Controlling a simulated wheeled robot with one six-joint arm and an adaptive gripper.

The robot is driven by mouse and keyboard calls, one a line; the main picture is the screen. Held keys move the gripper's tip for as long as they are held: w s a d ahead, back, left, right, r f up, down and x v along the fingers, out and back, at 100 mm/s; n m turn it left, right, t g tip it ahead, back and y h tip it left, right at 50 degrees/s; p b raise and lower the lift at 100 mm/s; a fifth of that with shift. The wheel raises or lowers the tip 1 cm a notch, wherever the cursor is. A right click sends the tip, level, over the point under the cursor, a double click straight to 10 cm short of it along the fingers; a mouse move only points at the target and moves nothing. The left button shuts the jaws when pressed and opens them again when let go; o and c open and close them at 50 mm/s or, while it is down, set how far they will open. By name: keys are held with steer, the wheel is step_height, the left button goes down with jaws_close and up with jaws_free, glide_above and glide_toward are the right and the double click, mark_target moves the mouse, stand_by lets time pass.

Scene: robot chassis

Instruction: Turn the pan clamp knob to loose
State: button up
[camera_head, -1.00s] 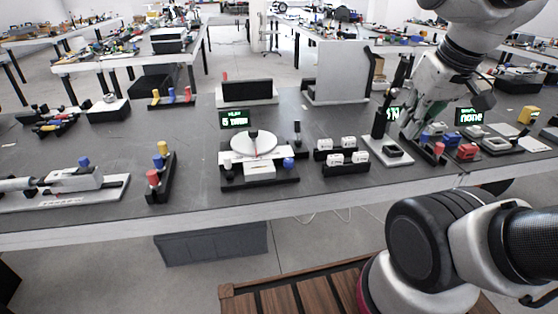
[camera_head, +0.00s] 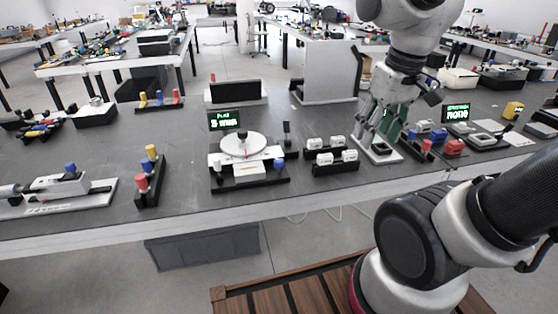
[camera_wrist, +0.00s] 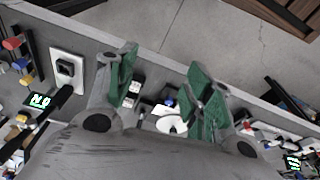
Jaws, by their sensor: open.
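A round white pan (camera_head: 243,146) sits on a black-based fixture with a green-lit display (camera_head: 224,120) behind it. A blue knob (camera_head: 279,163) stands at the fixture's front right; I take it for the clamp knob, though no label can be read. My gripper (camera_head: 378,138) is open, right of this fixture, above a white-based device. In the wrist view, the green-padded fingers of my gripper (camera_wrist: 165,80) are spread apart and empty. The blue knob (camera_wrist: 168,102) and the white pan (camera_wrist: 172,125) appear between them, farther off.
White blocks on black stands (camera_head: 331,157) lie between the pan fixture and my gripper. Red and blue parts (camera_head: 453,147) stand right of it. A stand with red, blue and yellow knobs (camera_head: 150,178) is to the left. The table front is mostly clear.

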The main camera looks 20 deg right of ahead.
steer(key=w+a+f+m+g, duration=0.1)
steer(key=w+a+f+g, duration=0.1)
steer(key=w+a+f, duration=0.3)
steer(key=w+a+f+g, duration=0.1)
steer(key=w+f, duration=0.1)
steer(key=w, duration=0.5)
steer(key=m, duration=1)
glide_above(279, 160)
steer(key=shift+t, duration=0.4)
step_height(279, 160, down, 9)
steer(key=shift+s+r, duration=0.15)
steer(key=shift+r, duration=0.05)
steer(key=shift+f+m, duration=0.1)
steer(key=shift+m, duration=1)
step_height(279, 160, down, 8)
steer(key=shift+r, duration=0.15)
steer(key=c, duration=1)
